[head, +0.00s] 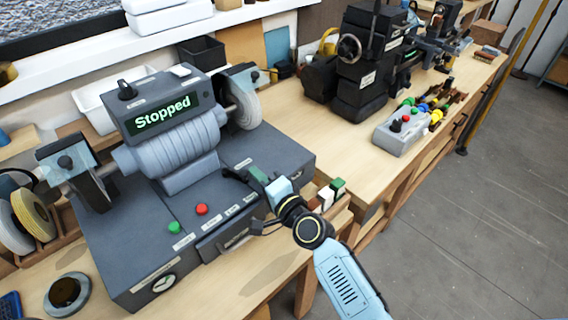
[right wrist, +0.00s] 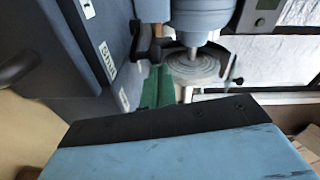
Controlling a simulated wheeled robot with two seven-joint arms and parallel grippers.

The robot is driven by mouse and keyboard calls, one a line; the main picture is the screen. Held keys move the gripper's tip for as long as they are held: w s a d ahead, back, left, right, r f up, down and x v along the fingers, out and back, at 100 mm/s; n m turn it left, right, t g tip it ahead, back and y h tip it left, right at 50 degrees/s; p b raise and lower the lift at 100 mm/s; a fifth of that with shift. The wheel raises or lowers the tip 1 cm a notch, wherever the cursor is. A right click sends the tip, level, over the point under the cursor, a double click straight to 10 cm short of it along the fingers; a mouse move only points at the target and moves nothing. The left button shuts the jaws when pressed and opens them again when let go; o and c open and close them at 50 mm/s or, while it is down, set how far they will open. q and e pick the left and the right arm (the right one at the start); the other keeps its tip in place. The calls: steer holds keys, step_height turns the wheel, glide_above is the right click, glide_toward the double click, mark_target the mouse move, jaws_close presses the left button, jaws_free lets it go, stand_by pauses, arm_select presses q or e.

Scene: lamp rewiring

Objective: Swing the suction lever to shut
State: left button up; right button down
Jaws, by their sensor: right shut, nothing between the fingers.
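The grey bench grinder (head: 175,150) stands on the bench in the head view, its display reading "Stopped". A dark lever-like part (head: 233,175) sits on its right front deck at my right gripper's tip. I take it for the suction lever, but cannot tell its setting. My right gripper (head: 258,175) is shut and empty, green at the tips, close to that part; touching or apart is unclear. In the right wrist view, a black handle (right wrist: 150,47) stands just beyond the green fingertips (right wrist: 155,86), and a label that seems to read "Shut" (right wrist: 107,62) is to their left. My left gripper is out of view.
Red (head: 201,209) and green (head: 174,227) buttons sit on the grinder's front. A black machine (head: 368,75) and a grey control box (head: 400,130) are farther right.

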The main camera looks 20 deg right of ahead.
steer(key=shift+s+a+r, duration=0.1)
steer(key=shift+s+a, duration=0.25)
steer(key=shift+a, duration=0.1)
steer(key=shift+s+a, duration=0.1)
steer(key=shift+a, duration=0.1)
steer(key=shift+d, duration=0.2)
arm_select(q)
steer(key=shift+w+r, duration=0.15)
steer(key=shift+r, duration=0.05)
arm_select(e)
steer(key=d+v, duration=0.1)
steer(key=v, duration=1)
steer(key=shift+w+d+r, duration=0.25)
steer(key=shift+d, duration=0.1)
